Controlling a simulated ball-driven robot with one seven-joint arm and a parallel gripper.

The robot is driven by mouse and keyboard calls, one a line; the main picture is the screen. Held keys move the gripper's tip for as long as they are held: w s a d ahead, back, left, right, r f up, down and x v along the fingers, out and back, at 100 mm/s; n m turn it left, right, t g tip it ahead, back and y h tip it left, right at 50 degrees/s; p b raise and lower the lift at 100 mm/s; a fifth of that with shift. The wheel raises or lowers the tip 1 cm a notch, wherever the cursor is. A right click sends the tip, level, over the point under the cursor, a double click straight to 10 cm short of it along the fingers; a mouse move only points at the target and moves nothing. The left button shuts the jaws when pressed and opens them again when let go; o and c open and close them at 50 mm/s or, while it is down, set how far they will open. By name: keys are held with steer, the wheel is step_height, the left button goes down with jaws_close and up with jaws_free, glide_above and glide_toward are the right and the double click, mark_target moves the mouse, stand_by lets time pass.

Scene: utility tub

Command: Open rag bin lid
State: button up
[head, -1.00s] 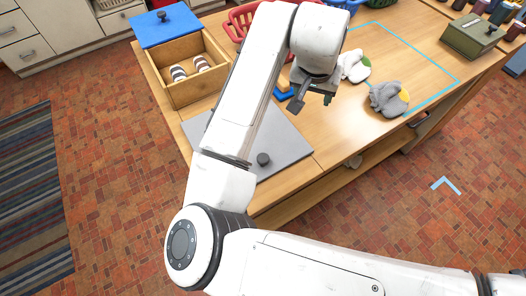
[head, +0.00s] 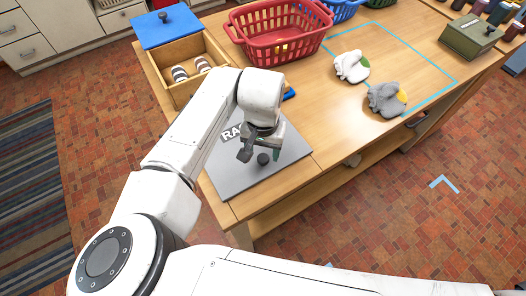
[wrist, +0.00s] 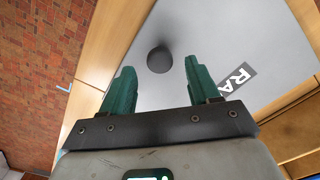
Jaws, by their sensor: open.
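The rag bin lid (head: 227,181) is a flat grey panel set in the near left part of the wooden table, and it lies flat. A label reading "RA" (wrist: 237,80) shows on it, partly cut off by my arm in the head view. Its round dark knob (head: 263,159) stands near the right front side; it also shows in the wrist view (wrist: 159,60). My gripper (head: 259,154) is open and empty above the lid, close to the knob. In the wrist view the knob lies ahead, between the lines of the two green fingers.
A wooden box (head: 176,92) with striped rolled items and a blue lid (head: 166,28) stands at the far left. The table right of the lid is clear.

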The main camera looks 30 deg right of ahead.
steer(key=shift+f, duration=1.4)
jaws_close()
